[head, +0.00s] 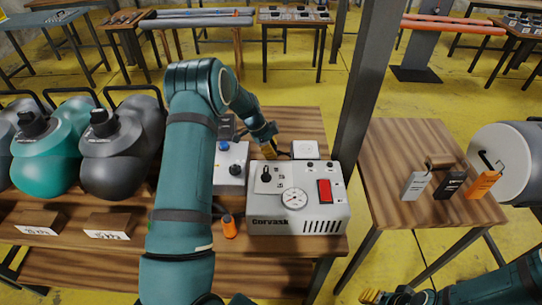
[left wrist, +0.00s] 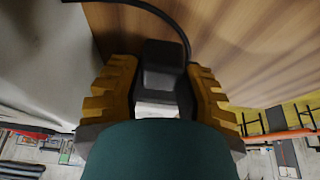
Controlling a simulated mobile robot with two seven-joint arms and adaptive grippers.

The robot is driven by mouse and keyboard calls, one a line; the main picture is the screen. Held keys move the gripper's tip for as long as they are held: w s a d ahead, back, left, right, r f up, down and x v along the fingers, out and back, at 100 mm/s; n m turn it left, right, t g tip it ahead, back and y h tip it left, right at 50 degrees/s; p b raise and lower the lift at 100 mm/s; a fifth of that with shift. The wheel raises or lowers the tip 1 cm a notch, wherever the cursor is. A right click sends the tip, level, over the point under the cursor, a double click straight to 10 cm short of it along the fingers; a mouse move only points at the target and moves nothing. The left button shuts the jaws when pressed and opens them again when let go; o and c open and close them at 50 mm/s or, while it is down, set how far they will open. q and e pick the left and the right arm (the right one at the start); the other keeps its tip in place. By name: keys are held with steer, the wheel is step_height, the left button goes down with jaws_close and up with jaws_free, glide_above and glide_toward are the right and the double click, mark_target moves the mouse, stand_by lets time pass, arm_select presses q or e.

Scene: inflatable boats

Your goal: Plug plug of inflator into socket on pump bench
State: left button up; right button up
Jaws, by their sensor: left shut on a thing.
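The inflator (head: 325,222) is a light grey box marked Corvask, with a gauge and a red switch, on the wooden pump bench (head: 290,118). A white square plate (head: 305,149), seemingly the socket, lies behind it; its face is too small to make out. My left gripper (head: 270,152) is behind the inflator, just left of the plate. In the left wrist view its yellow fingers (left wrist: 165,85) are shut around the black plug (left wrist: 163,62), and a black cable (left wrist: 150,9) curves past it. My right gripper (head: 373,297) shows only yellow tips at the bottom edge.
A smaller grey box (head: 231,165) with a blue knob stands left of the inflator, and an orange-capped item (head: 229,226) is in front. Grey and teal tanks (head: 125,150) fill the left. A dark post (head: 365,90) rises close to the right of the plate.

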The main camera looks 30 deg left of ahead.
arm_select(q)
step_height(320, 180, up, 6)
steer(key=shift+r, duration=0.1)
arm_select(e)
steer(key=shift+w+r, duration=0.1)
steer(key=shift+r, duration=0.15)
